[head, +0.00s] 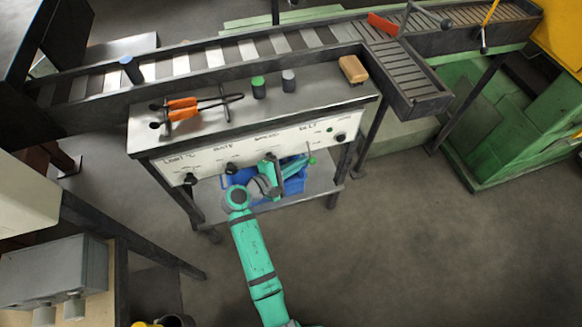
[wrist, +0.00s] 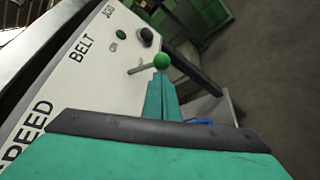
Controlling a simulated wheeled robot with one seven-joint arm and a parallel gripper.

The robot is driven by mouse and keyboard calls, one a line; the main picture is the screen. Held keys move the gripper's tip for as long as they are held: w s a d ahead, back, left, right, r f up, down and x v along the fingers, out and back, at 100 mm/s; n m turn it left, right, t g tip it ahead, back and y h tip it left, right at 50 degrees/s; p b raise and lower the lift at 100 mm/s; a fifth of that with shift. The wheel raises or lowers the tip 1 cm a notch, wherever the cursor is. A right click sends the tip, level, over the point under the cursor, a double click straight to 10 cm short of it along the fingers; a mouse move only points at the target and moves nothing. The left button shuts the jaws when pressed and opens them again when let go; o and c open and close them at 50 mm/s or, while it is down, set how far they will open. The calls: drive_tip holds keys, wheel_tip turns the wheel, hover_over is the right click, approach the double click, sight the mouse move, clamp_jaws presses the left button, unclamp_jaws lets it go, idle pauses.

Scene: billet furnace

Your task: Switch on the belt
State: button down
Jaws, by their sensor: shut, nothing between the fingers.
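The belt lever sits on the white control panel (head: 245,150) under the word BELT. Its green ball (wrist: 162,62) and thin metal stem (wrist: 140,68) show clearly in the wrist view, and the ball shows as a small green spot in the head view (head: 312,161). The stem points out from the panel toward the right in the wrist view. My gripper (wrist: 163,82) is shut and empty, its teal fingers ending right by the ball. It also shows in the head view (head: 304,160). I cannot tell whether the fingertips touch the ball.
A green button or lamp (wrist: 121,34) and a black knob (wrist: 147,36), marked JOG, are beside the lever. Other black knobs (head: 231,168) line the panel leftward. A blue bin (head: 293,184) stands on the lower shelf. A conveyor (head: 200,62) runs behind; floor to the right is clear.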

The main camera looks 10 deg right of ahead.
drive_tip(key=shift+w+d+f, duration=0.15)
drive_tip(key=shift+w+d, duration=0.2)
drive_tip(key=shift+d, duration=0.15)
